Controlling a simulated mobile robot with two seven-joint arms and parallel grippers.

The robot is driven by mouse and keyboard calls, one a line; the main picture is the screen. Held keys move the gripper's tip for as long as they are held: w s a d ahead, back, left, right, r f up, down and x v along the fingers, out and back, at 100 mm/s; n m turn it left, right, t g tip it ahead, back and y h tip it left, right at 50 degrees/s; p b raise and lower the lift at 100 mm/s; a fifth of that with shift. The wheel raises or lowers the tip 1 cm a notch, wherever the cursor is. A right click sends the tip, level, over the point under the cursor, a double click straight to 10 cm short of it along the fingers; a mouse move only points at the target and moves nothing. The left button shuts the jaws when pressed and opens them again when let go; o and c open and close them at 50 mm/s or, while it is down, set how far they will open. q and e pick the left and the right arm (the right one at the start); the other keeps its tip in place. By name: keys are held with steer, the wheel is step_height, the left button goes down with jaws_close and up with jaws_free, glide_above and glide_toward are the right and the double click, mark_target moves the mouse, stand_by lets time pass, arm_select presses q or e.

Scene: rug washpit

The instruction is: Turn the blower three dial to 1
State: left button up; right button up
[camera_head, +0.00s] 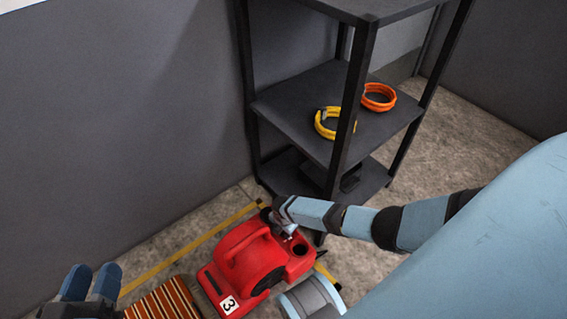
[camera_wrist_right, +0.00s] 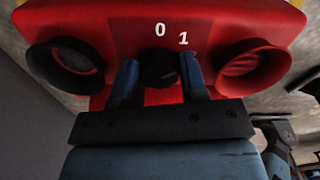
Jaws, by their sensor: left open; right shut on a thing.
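The red blower (camera_head: 243,262) stands on the floor with a white label bearing a 3. In the right wrist view its red panel (camera_wrist_right: 215,18) carries a white 0 and a white 1 above a dark dial (camera_wrist_right: 159,72). My right gripper (camera_wrist_right: 160,78) is shut on the dial, one finger on each side. The fingers and shadow partly hide the dial, and I cannot tell which mark it points to. In the head view my right gripper (camera_head: 287,230) is at the blower's far end. My left gripper (camera_head: 91,279) is open and empty at the lower left.
A black shelf (camera_head: 300,108) with a yellow coil (camera_head: 326,126) and an orange coil (camera_head: 378,97) stands behind the blower. A striped slatted piece (camera_head: 165,301) lies left of the blower. A grey wall (camera_head: 120,130) is behind. Yellow tape (camera_head: 180,254) marks the concrete floor.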

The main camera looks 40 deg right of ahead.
arm_select(q)
steer(key=shift+w+a+m+b, duration=0.15)
steer(key=shift+w+m+b, duration=0.05)
steer(key=shift+m+b, duration=0.1)
arm_select(e)
steer(key=shift+n, duration=1.5)
arm_select(q)
steer(key=shift+w, duration=0.1)
arm_select(e)
steer(key=o, duration=0.7)
steer(key=shift+c, duration=0.2)
arm_select(q)
steer(key=shift+r, duration=0.15)
arm_select(e)
steer(key=shift+r, duration=0.1)
step_height(320, 180, up, 6)
steer(key=p, duration=0.4)
arm_select(q)
step_height(320, 180, up, 8)
steer(key=s+n+t+p, duration=0.1)
steer(key=n+t+p, duration=0.1)
steer(key=p, duration=0.1)
steer(key=shift+s+f+t, duration=0.15)
steer(key=shift+f+t, duration=0.1)
steer(key=shift+t, duration=0.15)
arm_select(e)
step_height(320, 180, up, 8)
steer(key=shift+f, duration=0.2)
